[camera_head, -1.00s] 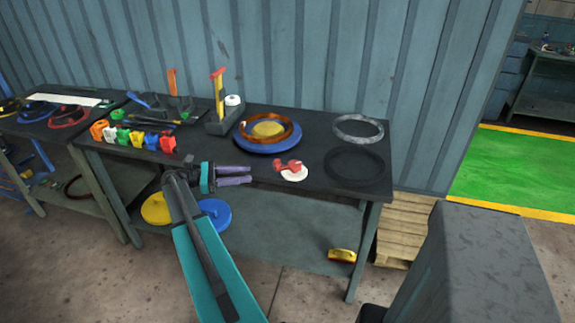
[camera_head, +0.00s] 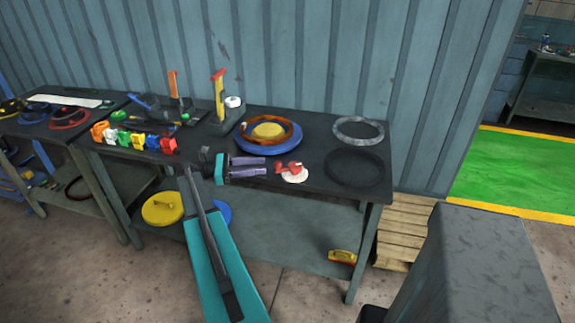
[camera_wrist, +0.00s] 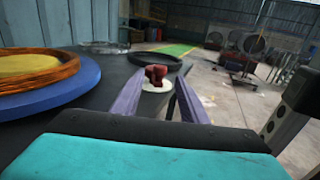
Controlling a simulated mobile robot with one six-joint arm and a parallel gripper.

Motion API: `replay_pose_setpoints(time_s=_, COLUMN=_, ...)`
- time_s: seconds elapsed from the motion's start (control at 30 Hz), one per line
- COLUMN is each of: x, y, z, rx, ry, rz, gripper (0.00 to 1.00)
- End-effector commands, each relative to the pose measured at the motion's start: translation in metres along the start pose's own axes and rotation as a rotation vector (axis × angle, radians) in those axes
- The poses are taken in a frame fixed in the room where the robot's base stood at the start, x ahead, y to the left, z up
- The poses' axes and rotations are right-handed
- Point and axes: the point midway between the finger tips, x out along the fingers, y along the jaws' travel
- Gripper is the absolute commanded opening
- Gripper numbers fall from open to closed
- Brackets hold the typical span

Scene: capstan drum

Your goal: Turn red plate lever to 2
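The red lever (camera_head: 290,167) sits on a small round white plate (camera_head: 297,177) near the table's front edge. In the wrist view the red lever (camera_wrist: 156,74) stands ahead, seen between my two fingers, with the white plate (camera_wrist: 157,86) under it. The number markings are too small to read. My gripper (camera_head: 266,166) is just left of the lever in the head view, its purple fingers pointing at it. The fingers are apart with nothing between them, and a gap shows between fingertips and lever.
A blue disc (camera_head: 244,143) with a copper ring and yellow centre lies behind my gripper. A grey ring (camera_head: 358,129) and a black ring (camera_head: 354,168) lie to the right. Several small coloured blocks (camera_head: 135,138) line the table's front left. Clear tabletop lies around the plate.

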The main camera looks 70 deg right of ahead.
Motion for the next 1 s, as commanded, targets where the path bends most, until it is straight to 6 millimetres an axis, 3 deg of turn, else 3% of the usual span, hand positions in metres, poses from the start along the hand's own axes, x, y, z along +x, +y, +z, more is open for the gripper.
replay_pose_setpoints(time_s=0.7, x=0.101, y=-0.001, z=0.002, rx=0.0, ry=0.0, rz=-0.003, gripper=0.4)
replay_pose_setpoints(time_s=1.0, x=0.117, y=0.0, z=0.0, rx=-0.001, ry=0.0, rz=-0.001, gripper=0.4)
